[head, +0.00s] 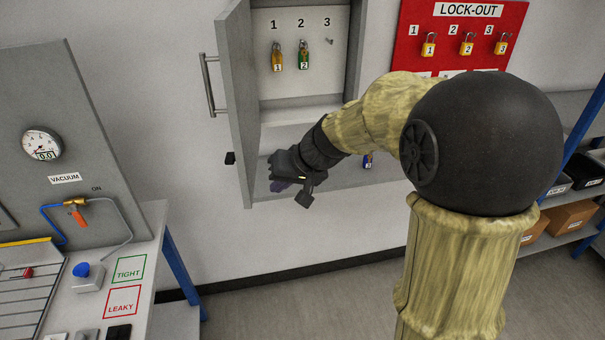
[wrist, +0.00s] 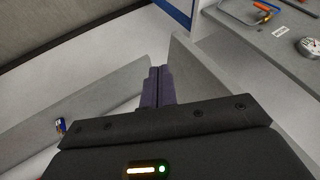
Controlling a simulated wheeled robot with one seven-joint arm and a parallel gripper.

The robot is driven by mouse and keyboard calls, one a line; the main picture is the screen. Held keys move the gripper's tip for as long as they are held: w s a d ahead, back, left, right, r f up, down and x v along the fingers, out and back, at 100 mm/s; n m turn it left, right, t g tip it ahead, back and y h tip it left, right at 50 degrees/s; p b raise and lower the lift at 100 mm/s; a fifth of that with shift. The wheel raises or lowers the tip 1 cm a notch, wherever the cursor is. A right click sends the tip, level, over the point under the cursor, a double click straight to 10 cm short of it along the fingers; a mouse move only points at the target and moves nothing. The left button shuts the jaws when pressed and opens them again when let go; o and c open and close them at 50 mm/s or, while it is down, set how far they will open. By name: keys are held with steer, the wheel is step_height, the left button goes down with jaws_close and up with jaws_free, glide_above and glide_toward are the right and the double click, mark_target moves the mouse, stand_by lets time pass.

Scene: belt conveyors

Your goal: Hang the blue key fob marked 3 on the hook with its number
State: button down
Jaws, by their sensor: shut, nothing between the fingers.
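The blue key fob (head: 367,161) lies on the bottom shelf of the open wall cabinet, partly hidden behind my arm. Its number is too small to read. A small blue and yellow thing, likely the same fob, shows at the left of the wrist view (wrist: 60,126). The hook under number 3 (head: 330,41) is bare, on the cabinet's back panel. My gripper (head: 282,187) is shut and empty, in front of the cabinet's lower left, left of the fob and apart from it. Its closed fingers also show in the wrist view (wrist: 157,86).
An orange fob (head: 277,60) marked 1 and a green fob (head: 304,58) marked 2 hang on their hooks. The cabinet door (head: 240,100) stands open at left. A red lock-out board (head: 455,40) is at right. A vacuum bench (head: 110,270) is at left.

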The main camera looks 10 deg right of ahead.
steer(key=b+v, duration=0.1)
steer(key=v, duration=0.8)
steer(key=shift+s+a, duration=0.2)
steer(key=shift+a, duration=0.1)
steer(key=s+d+f+g+h, duration=0.1)
steer(key=s+d+f+h, duration=0.1)
steer(key=s+f, duration=0.4)
steer(key=s+d+f+g+h, duration=0.1)
steer(key=s+d+f+h, duration=0.2)
steer(key=f, duration=1)
steer(key=s+d, duration=0.2)
steer(key=s, duration=0.2)
steer(key=shift+m+h, duration=0.3)
steer(key=shift+m, duration=0.1)
